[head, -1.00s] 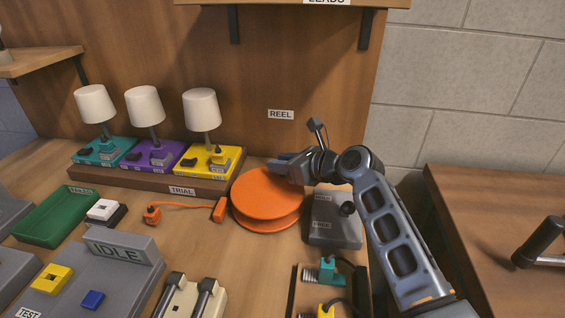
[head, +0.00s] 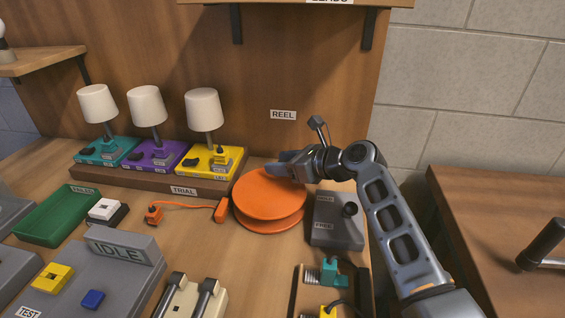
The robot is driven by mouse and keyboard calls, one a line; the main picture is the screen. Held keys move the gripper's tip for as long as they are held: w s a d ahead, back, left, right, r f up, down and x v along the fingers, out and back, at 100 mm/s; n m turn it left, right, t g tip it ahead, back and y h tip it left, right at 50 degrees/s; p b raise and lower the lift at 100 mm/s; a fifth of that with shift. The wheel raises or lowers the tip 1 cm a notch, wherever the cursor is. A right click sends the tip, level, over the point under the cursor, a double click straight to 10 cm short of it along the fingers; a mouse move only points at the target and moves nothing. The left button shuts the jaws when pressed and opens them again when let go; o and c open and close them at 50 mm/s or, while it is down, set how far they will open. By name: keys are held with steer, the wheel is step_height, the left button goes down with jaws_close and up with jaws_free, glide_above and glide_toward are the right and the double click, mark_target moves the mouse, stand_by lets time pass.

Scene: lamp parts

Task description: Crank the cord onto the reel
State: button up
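The orange reel (head: 268,204) lies flat on the bench, a two-disc spool below the REEL label (head: 283,115). An orange cord (head: 188,206) runs along the bench to its left, with a plug piece (head: 153,215) at the far end and an orange block (head: 221,211) beside the reel. My gripper (head: 284,169) is over the back right part of the reel's top disc, its fingers pointing left. The crank handle is not visible, and the fingers hide that part of the disc. I cannot tell whether they are closed on something.
A grey box (head: 337,222) with a dark knob stands right of the reel. Three lamps on a wooden TRIAL stand (head: 145,183) are behind left. A green tray (head: 57,216), a grey IDLE unit (head: 105,265) and a rack with bulb parts (head: 330,273) stand around.

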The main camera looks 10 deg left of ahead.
steer(key=v, duration=0.7)
steer(key=shift+s+d, duration=0.15)
steer(key=shift+d, duration=0.2)
steer(key=shift+a+r, duration=0.2)
steer(key=shift+d+f, duration=0.1)
steer(key=shift+f, duration=0.1)
steer(key=shift+b+x, duration=0.3)
steer(key=shift+x, duration=3.5)
steer(key=shift+c, duration=0.4)
jaws_close()
